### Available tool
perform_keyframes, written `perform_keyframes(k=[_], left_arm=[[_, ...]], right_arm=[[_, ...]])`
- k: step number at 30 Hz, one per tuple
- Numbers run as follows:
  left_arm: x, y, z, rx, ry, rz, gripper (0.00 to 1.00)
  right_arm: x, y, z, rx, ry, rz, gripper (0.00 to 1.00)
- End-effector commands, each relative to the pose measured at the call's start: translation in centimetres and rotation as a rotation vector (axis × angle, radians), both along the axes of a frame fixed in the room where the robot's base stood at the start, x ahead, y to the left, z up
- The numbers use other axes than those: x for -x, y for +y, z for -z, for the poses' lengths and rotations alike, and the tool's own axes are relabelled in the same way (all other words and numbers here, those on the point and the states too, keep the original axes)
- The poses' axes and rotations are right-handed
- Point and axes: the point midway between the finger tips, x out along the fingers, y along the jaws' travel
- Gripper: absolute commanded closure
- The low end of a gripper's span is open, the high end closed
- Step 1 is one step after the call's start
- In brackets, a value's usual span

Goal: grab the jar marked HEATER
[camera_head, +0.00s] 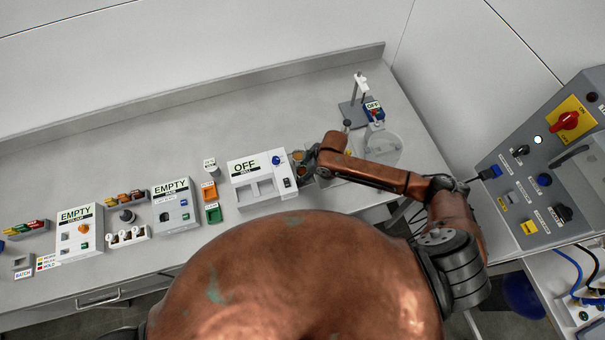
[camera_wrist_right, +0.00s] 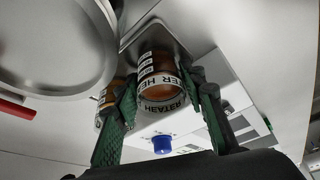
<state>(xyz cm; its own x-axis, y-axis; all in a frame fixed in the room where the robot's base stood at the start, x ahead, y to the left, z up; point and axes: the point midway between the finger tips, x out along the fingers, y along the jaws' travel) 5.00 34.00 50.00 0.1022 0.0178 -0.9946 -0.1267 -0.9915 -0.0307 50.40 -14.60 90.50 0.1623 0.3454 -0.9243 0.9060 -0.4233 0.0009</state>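The jar marked HEATER (camera_wrist_right: 160,85) is amber-brown with a white label of dark letters, partly readable in the right wrist view. My right gripper (camera_wrist_right: 163,90) has its two green fingers on either side of this jar, very near its sides. The fingers look open around it; firm contact is not clear. A second amber jar (camera_wrist_right: 105,98) is partly hidden behind the left finger. In the head view my right gripper (camera_head: 310,160) is over the brown jars (camera_head: 299,155), just right of the OFF box, and hides part of them. My left gripper is not in view.
The white OFF box (camera_head: 262,178) with a blue knob stands directly left of the jars. A round clear dish (camera_head: 383,147) and a small stand (camera_head: 358,105) are to the right. EMPTY boxes (camera_head: 177,203) line the left bench. The back of the bench is clear.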

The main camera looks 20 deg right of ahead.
Motion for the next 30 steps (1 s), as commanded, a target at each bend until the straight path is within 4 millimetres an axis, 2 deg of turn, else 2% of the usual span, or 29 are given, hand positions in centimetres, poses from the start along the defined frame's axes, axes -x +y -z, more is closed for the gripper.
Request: perform_keyframes(k=[5,20,30], left_arm=[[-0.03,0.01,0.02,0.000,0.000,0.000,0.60],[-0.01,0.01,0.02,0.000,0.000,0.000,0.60],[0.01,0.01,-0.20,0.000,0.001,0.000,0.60]], right_arm=[[0.00,0.02,0.04,0.000,0.000,0.000,0.62],[0.00,0.02,-0.01,-0.001,0.000,0.000,0.96],[-0.04,0.04,-0.25,-0.001,-0.002,0.000,0.97]])
